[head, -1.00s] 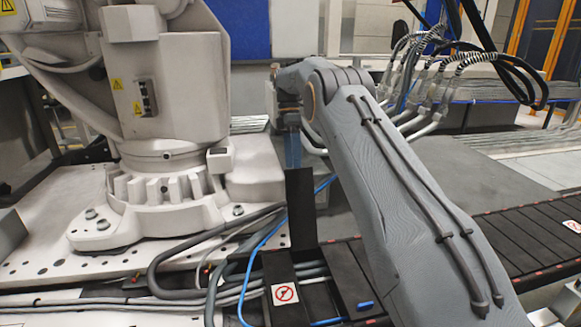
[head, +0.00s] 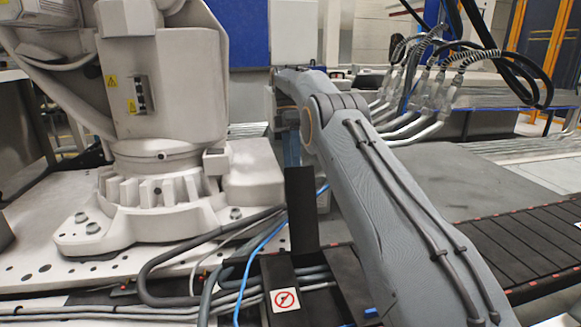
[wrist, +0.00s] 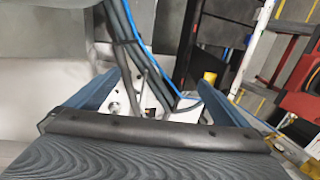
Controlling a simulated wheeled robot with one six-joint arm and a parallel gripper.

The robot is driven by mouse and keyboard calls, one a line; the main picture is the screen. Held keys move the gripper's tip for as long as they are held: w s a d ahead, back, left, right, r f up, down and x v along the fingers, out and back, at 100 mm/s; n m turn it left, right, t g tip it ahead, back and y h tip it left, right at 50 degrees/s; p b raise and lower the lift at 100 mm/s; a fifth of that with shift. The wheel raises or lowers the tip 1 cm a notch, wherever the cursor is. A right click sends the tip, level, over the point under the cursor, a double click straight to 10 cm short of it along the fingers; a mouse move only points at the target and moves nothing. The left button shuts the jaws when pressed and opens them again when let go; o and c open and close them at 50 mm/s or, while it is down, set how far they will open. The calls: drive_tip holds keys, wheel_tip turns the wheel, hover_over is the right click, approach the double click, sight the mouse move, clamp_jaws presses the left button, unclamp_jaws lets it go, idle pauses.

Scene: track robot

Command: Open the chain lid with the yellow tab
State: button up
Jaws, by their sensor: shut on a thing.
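The chain lid (head: 301,208) is a narrow black panel standing upright on the cable track in the middle of the head view. My gripper (head: 291,150), with blue fingers, is at the lid's top edge and shut on it. In the wrist view my two blue fingers (wrist: 151,80) reach forward, but the grip itself is hard to make out. A small yellow piece (wrist: 210,77) shows beside the right finger; I cannot tell whether it is the tab. No yellow tab shows on the lid in the head view.
A large pale robot base (head: 160,195) stands close on the left. Grey hoses and a blue cable (head: 255,255) run beside the lid. A closed black lid with a warning sign (head: 286,299) lies in front. Dark track segments (head: 520,240) extend right.

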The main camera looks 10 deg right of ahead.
drive_tip(key=shift+w+f, duration=0.15)
drive_tip(key=shift+f, duration=0.35)
drive_tip(key=shift+w+f, duration=0.15)
drive_tip(key=shift+f, duration=0.35)
drive_tip(key=shift+w+f+b, duration=0.2)
drive_tip(key=shift+b, duration=0.25)
drive_tip(key=c, duration=0.7)
drive_tip(key=shift+w, duration=0.1)
drive_tip(key=c, duration=0.8)
drive_tip(key=shift+o, duration=0.2)
drive_tip(key=shift+r+b, duration=0.3)
drive_tip(key=shift+b, duration=0.15)
drive_tip(key=shift+a+r, duration=0.1)
drive_tip(key=shift+r, duration=0.1)
